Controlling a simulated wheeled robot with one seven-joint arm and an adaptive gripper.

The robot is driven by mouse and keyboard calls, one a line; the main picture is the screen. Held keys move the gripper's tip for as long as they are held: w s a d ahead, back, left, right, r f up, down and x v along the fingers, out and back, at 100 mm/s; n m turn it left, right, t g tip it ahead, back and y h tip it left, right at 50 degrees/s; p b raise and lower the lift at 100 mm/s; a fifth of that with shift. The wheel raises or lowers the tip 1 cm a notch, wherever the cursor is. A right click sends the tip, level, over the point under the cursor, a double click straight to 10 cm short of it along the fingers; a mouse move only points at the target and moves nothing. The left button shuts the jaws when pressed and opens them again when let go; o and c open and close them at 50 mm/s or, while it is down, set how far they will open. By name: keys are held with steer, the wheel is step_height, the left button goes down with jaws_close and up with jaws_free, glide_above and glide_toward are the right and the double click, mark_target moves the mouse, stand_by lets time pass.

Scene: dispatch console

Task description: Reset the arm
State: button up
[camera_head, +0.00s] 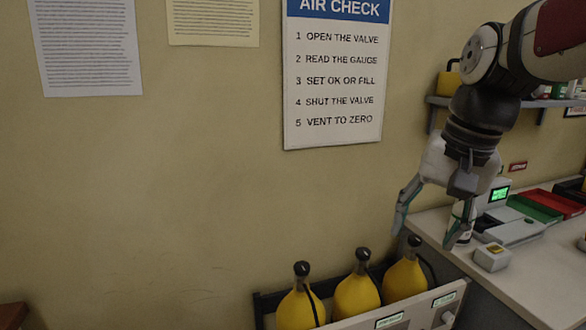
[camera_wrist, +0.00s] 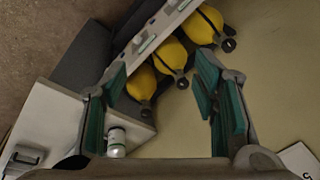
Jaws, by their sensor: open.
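My arm comes in from the upper right in the head view, bent, with my gripper (camera_head: 428,222) pointing down. The gripper's fingers are spread apart with nothing between them. It hangs above and to the right of the yellow cylinders, near the left end of the counter. In the wrist view my gripper (camera_wrist: 160,105) shows both fingers wide apart, with the cylinders beyond them. Three yellow cylinders (camera_head: 357,297) with black valves stand in a rack (camera_head: 405,318) with a pale front panel.
The counter (camera_head: 530,270) holds a device with a lit green screen (camera_head: 499,194), red and green trays (camera_head: 540,205), a small grey box (camera_head: 492,257) and a white bottle (camera_wrist: 116,142). A wall shelf (camera_head: 510,102) is behind my arm. An AIR CHECK sign (camera_head: 338,75) hangs on the wall.

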steer(key=s+f+n+t, duration=0.1)
steer(key=s+f+n, duration=0.1)
steer(key=s, duration=0.6)
steer(key=s+f+n+h, duration=0.1)
steer(key=s+f+n, duration=0.2)
steer(key=s, duration=0.6)
steer(key=shift+a+f+t+p, duration=0.15)
steer(key=shift+a+t+p, duration=0.15)
steer(key=shift+t+p, duration=0.1)
stand_by(0.7)
